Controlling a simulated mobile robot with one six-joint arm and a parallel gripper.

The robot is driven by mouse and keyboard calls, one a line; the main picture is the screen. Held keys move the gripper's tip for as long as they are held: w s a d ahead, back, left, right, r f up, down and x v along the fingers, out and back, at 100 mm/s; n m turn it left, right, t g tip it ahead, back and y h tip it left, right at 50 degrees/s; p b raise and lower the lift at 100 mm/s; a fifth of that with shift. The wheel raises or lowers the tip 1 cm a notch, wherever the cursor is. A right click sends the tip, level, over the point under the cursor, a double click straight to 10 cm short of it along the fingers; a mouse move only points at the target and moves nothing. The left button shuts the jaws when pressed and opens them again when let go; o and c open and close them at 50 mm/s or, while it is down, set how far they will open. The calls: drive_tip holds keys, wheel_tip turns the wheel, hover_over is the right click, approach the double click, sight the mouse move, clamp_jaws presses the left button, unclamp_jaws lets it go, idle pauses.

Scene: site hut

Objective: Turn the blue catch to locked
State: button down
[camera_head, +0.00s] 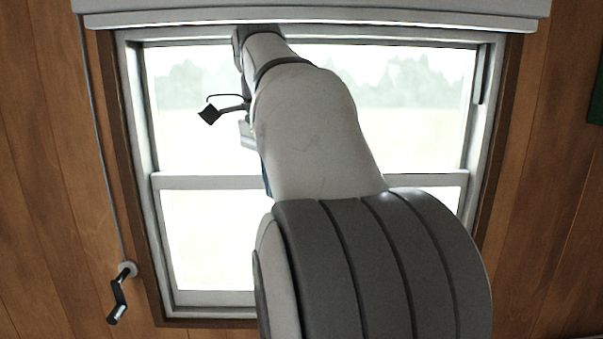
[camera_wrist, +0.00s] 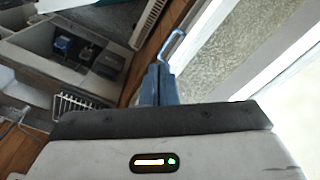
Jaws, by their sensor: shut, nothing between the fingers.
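In the wrist view a light blue bent bar (camera_wrist: 175,44) stands at the edge of the white window frame, just past my fingertips. It looks like the blue catch; I cannot tell its setting. My gripper (camera_wrist: 159,70) is shut and empty, its blue-grey fingers pointing towards the bar. I cannot tell whether they touch it. In the head view my arm covers the middle of the window (camera_head: 165,180) and hides most of my gripper. A sliver of blue shows beside the arm there, too small to identify.
A roller blind (camera_head: 320,12) spans the top of the window. A hand crank (camera_head: 121,293) hangs on the wood wall at the left. The wrist view shows a grey box (camera_wrist: 30,46) with dark and blue items inside, and a white wire rack (camera_wrist: 82,106).

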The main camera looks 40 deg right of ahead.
drive_tip(key=s+d+r+m+t+y+b, duration=0.3)
drive_tip(key=s+d+r+m+t+y, duration=0.2)
drive_tip(key=s+d+r+m+t, duration=0.55)
drive_tip(key=w+a+f+m, duration=0.2)
drive_tip(key=w+f+m, duration=0.1)
drive_tip(key=w+f, duration=0.6)
drive_tip(key=shift+a+f+b, duration=0.2)
drive_tip(key=shift+f+b, duration=0.15)
drive_tip(key=shift+d, duration=0.1)
